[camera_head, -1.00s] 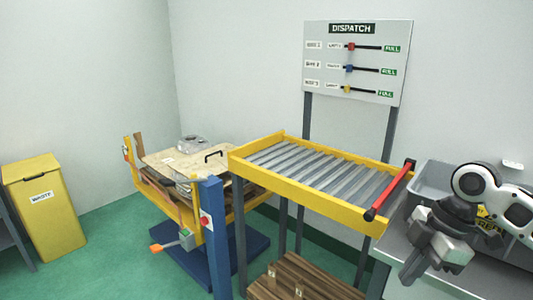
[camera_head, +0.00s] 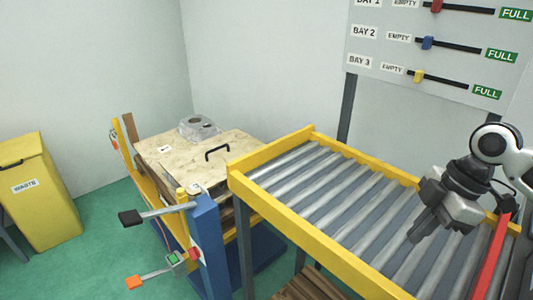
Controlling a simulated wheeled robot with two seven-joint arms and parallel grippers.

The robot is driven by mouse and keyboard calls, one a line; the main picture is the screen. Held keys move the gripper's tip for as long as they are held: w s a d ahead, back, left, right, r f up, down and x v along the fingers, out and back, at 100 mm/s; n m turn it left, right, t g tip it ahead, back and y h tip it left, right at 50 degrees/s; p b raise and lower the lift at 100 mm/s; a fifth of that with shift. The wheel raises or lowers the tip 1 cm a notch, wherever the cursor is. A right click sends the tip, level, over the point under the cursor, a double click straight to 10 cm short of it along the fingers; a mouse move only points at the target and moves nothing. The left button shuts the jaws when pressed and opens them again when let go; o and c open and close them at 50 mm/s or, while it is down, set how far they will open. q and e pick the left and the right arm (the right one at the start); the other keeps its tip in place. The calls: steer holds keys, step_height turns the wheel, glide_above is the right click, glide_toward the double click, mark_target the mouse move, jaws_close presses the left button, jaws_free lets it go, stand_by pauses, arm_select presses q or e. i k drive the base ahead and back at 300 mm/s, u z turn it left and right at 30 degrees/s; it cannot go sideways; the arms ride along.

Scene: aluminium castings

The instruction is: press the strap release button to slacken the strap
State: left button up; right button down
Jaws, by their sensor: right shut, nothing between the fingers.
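My right gripper (camera_head: 424,222) is at the right, above the roller conveyor, shut and empty, pointing down and left. It is well apart from the lift table at the left. A blue post (camera_head: 208,240) stands there with a red button (camera_head: 194,254) on its side. A small box with a green button (camera_head: 173,259) sits beside it. I cannot tell which button is the strap release, and no strap is clearly made out. A board with a black handle (camera_head: 216,152) lies on the table, with a grey casting (camera_head: 198,127) on it. My left gripper is not in view.
A yellow-framed roller conveyor (camera_head: 330,212) fills the middle, with a red bar (camera_head: 492,262) at its right end. A grey rod with a black end (camera_head: 131,218) and an orange-tipped lever (camera_head: 134,282) stick out left. A yellow waste bin (camera_head: 42,205) stands far left.

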mark_target(181, 192)
steer(key=u, duration=0.75)
steer(key=i, duration=0.95)
steer(key=u, duration=0.85)
